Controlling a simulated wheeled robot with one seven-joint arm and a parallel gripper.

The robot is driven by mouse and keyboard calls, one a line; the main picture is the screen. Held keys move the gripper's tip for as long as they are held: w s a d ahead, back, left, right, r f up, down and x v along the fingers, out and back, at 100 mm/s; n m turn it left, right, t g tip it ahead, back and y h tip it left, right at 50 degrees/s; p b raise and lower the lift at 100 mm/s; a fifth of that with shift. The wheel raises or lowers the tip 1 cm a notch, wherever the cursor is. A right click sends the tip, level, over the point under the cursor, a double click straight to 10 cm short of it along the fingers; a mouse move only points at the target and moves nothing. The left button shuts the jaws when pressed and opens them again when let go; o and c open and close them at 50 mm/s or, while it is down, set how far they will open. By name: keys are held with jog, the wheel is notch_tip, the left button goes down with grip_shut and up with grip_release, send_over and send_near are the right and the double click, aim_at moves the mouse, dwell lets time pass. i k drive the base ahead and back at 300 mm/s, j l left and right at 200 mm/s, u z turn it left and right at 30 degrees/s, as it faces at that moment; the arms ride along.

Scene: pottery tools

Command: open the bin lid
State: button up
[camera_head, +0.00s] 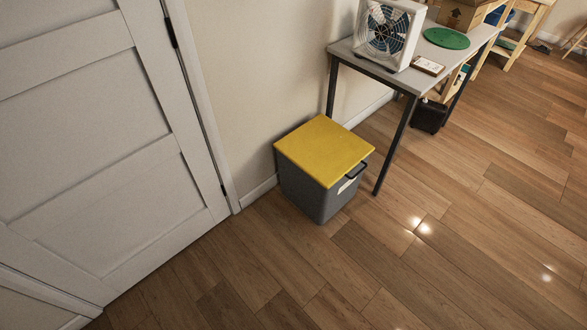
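A grey bin (304,193) stands on the wooden floor against the wall. Its flat yellow lid (324,150) lies shut on top. A dark handle (356,171) sticks out at the lid's right front edge, with a small white label beside it. My gripper is not in view, so its position relative to the bin cannot be seen.
A table (403,79) with thin dark legs stands just right of the bin, one leg close to it. A white fan (389,33) and a green disc (446,38) sit on it. A white door (100,150) is at left. The floor (400,260) in front is clear.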

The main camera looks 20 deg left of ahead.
aim_at(325, 150)
jog(key=u, duration=0.25)
jog(key=i+l, duration=0.4)
jog(key=i, duration=0.2)
jog(key=i+l, duration=0.45)
jog(key=i, duration=0.15)
jog(key=i+l, duration=0.4)
jog(key=i, duration=0.2)
